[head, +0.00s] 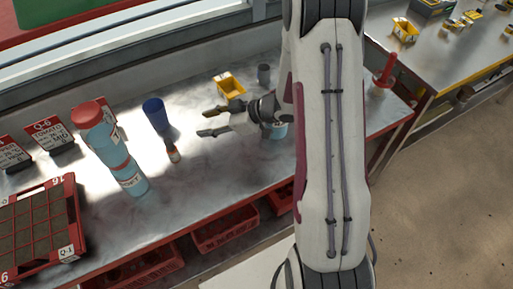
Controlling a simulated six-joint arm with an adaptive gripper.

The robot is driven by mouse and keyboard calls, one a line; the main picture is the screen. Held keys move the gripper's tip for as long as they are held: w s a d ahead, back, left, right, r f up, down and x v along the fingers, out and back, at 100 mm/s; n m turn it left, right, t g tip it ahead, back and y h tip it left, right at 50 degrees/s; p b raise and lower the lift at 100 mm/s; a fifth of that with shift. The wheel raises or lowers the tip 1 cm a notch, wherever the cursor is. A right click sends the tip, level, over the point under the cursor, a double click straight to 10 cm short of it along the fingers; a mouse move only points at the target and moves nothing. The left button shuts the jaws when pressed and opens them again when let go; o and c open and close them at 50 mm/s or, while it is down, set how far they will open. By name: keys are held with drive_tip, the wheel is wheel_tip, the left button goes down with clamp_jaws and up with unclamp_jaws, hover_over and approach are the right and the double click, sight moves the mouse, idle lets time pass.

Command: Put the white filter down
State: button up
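My gripper (207,122) is above the metal bench, left of my arm, with its two dark fingers spread apart. Nothing shows between the fingertips. I cannot make out a white filter anywhere in this view; it may be hidden or too small to tell. A small bottle with a pale and reddish label (174,154) stands left of the fingers, apart from them.
A blue cup (154,112) and a large light-blue bottle with a red cap (110,145) stand to the left. A yellow bin (229,85) and grey cup (264,74) are behind my gripper. A red-framed tray (78,222) is at far left. Bare bench (225,180) lies in front.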

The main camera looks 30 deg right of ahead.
drive_tip(key=w+d+r+m+t+h, duration=0.1)
drive_tip(key=w+d+r+h, duration=0.25)
drive_tip(key=r, duration=0.25)
drive_tip(key=s+d+r+m+h, duration=0.3)
drive_tip(key=s+r, duration=0.1)
drive_tip(key=r, duration=0.3)
drive_tip(key=s+d+r+m+h, duration=0.3)
drive_tip(key=s+r+h, duration=0.1)
drive_tip(key=r, duration=0.3)
drive_tip(key=s+a+r+m+g+y, duration=0.1)
drive_tip(key=s+a, duration=0.3)
drive_tip(key=s, duration=0.9)
drive_tip(key=s+a+r+m+g+y, duration=0.1)
drive_tip(key=s+a, duration=0.4)
drive_tip(key=s, duration=0.7)
drive_tip(key=shift+s+a+r+m+g, duration=0.2)
drive_tip(key=shift+s+r+m+g, duration=0.15)
drive_tip(key=shift+r+m+g, duration=0.6)
drive_tip(key=shift+f+m+t, duration=0.25)
drive_tip(key=shift+f, duration=0.05)
